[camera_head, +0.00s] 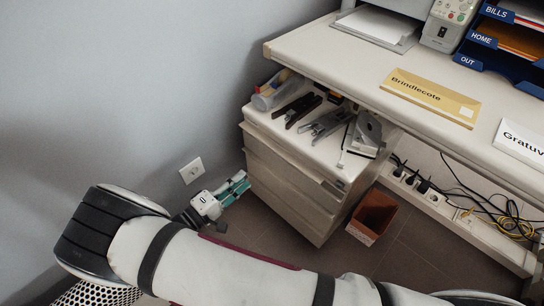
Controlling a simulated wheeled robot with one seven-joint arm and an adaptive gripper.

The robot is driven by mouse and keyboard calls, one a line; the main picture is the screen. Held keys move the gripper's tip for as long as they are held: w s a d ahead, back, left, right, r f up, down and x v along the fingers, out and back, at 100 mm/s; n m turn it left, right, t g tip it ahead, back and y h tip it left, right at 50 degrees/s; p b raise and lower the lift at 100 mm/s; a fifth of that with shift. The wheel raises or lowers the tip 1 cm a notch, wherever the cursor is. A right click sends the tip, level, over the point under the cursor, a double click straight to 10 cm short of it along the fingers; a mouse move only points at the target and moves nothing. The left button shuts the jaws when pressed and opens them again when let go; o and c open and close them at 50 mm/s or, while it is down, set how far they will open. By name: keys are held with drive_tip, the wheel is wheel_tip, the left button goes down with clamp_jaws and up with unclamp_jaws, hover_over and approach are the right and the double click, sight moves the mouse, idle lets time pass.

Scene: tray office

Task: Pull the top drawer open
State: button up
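A pale drawer cabinet (283,195) stands under the desk, its front facing the lower left of the picture. Its top drawer (280,152) looks flush with the drawers below, as far as I can tell. A small dark detail (333,188) shows near the right end of the front's upper part; I cannot tell if it is a handle. My gripper (238,187), white with teal finger parts, is left of the cabinet's front, low and close to its left edge. It appears apart from the drawer and holds nothing visible. Its finger gap is too small to make out.
A stapler (297,109), a hole punch (367,133) and other supplies lie on the cabinet top. The desk (440,75) overhangs behind. A brown bin (373,217) stands right of the cabinet, near cables (490,212). A wall socket (191,171) is at left.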

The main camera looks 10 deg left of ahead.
drive_tip(key=b+x, duration=0.3)
drive_tip(key=x, duration=1)
drive_tip(key=shift+w+d, duration=0.2)
drive_tip(key=shift+w, duration=0.05)
clamp_jaws()
